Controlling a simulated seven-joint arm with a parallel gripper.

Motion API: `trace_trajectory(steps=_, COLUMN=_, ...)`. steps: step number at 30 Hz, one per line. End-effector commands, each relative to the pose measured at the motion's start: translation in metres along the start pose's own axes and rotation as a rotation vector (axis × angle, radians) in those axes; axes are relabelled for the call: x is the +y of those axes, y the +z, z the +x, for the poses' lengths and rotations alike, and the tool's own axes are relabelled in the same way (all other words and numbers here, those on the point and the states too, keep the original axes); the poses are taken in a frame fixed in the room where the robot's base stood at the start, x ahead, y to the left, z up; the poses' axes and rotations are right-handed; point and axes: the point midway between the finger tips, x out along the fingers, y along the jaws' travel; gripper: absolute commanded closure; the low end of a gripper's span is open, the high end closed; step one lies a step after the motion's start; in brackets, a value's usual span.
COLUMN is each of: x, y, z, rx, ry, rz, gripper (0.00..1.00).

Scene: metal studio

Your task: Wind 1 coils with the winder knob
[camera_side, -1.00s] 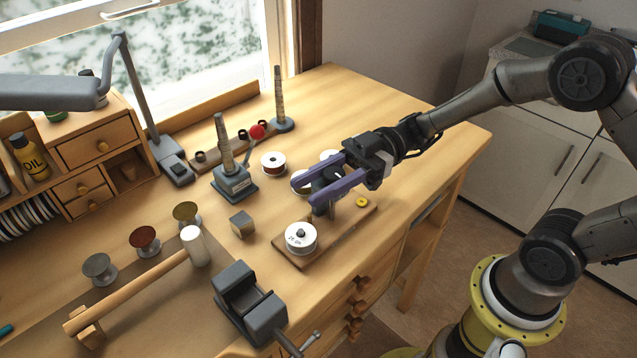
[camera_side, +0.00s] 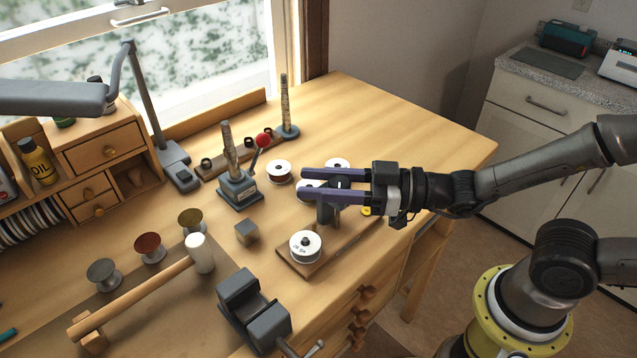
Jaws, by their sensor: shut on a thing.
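The coil winder stands on a wooden board (camera_side: 345,240) near the table's right front edge. A white wire spool (camera_side: 306,245) sits at the board's near end. My gripper (camera_side: 306,184) reaches in from the right, level, with its two purple fingers pointing left. The fingers are shut on the dark winder knob (camera_side: 338,182), one on its far side and one on its near side. The fingers partly cover the knob and the winder's upright. Whether any wire is wound on the winder is too small to tell.
A metal cube (camera_side: 247,232), a vise (camera_side: 252,310) and a mallet (camera_side: 200,253) stand nearer left.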

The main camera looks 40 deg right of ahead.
Motion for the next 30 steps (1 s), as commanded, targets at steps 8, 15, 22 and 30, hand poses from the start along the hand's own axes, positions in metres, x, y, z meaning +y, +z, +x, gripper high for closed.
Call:
trace_trajectory(steps=8, x=0.0014, y=-0.0004, z=0.0001, rx=0.002, ry=0.073, rz=-0.001, gripper=1.00)
trace_trajectory(steps=15, x=0.0029, y=-0.0004, z=0.0001, rx=0.001, ry=0.098, rz=-0.002, gripper=1.00)
trace_trajectory(steps=22, x=0.0030, y=-0.0005, z=0.0001, rx=0.002, ry=0.099, rz=-0.002, gripper=1.00)
trace_trajectory(steps=30, x=0.0031, y=-0.0007, z=0.0002, rx=0.002, ry=0.099, rz=-0.002, gripper=0.36)
